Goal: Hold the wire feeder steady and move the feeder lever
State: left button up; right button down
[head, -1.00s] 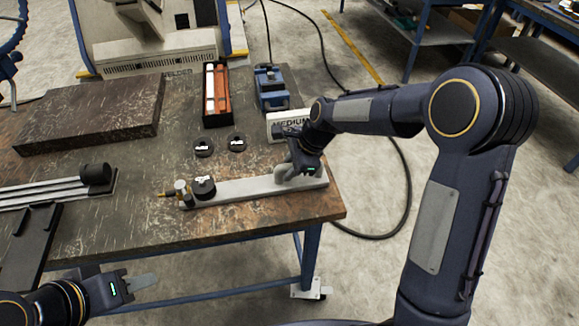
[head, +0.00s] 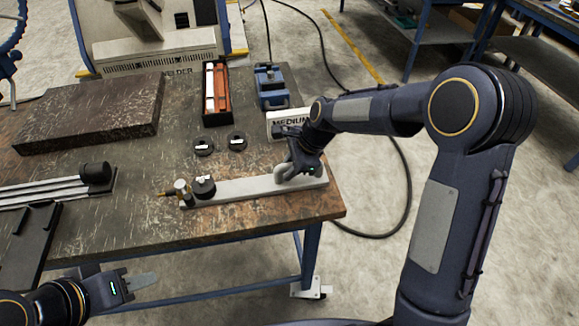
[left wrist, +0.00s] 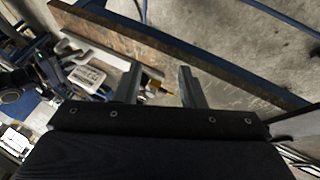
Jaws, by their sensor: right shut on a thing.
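The wire feeder (head: 240,188) is a long light-grey bar lying along the table's front right part. Its left end carries a black round knob (head: 204,187), a short metal post and a brass tip (head: 167,193); I cannot tell which part is the lever. A grey looped handle (head: 281,173) stands near its right end. My right gripper (head: 293,168) is shut on this handle, its fingers partly hidden. My left gripper (head: 142,281) is apart from the feeder, in front of the table edge. In the left wrist view its fingers (left wrist: 160,85) are spread and empty.
Two black discs (head: 220,145) lie behind the feeder. A box with red and white rods (head: 217,92), a blue device (head: 270,88) and a "MEDIUM" sign stand further back. Grey rods and a black bracket (head: 30,240) lie left on the worn table (head: 130,215).

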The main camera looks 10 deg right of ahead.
pick_arm(q)
jog(key=shift+o, duration=0.6)
